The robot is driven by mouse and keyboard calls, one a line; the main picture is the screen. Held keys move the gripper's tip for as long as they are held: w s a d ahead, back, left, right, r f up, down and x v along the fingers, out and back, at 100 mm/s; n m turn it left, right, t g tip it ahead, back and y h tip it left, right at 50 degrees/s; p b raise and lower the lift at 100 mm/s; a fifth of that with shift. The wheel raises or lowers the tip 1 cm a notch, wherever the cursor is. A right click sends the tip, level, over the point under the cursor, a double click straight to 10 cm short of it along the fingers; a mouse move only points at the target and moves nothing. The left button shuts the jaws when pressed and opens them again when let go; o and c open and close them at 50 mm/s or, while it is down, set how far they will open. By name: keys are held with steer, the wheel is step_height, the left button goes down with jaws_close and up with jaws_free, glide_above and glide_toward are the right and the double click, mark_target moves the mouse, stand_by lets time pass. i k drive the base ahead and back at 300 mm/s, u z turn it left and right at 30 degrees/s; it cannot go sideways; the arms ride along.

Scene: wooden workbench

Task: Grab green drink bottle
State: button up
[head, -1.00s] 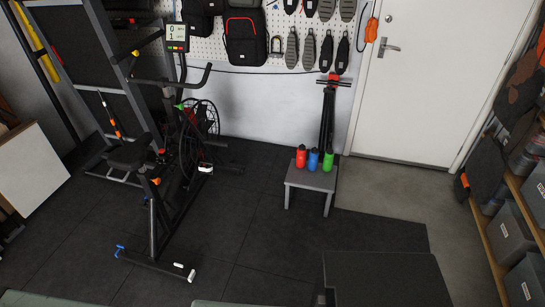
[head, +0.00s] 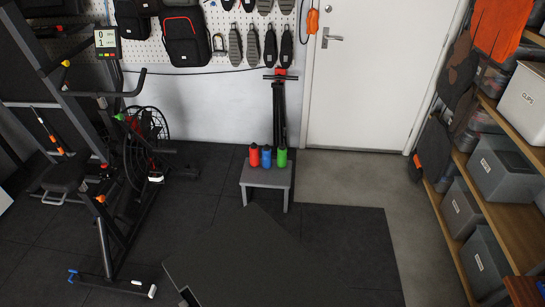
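The green drink bottle (head: 282,157) stands upright on a small grey step stool (head: 264,183). It is the rightmost of three bottles in a row. A blue bottle (head: 267,157) stands beside it in the middle, and a red bottle (head: 254,156) stands at the left end. My gripper is not in view. A dark flat shape at the bottom middle, which seems to be part of my own body, lies in front of the stool in the picture.
A black exercise bike (head: 120,190) stands to the left. A black upright device (head: 280,115) leans at the wall behind the stool. Shelves with grey bins (head: 503,167) line the right side. The floor mat (head: 345,235) right of the stool is clear, and a white door (head: 365,75) is behind.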

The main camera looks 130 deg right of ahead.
mark_target(282, 151)
steer(key=k, duration=2.95)
steer(key=z, duration=1.65)
steer(key=i, duration=1)
steer(key=z, duration=0.1)
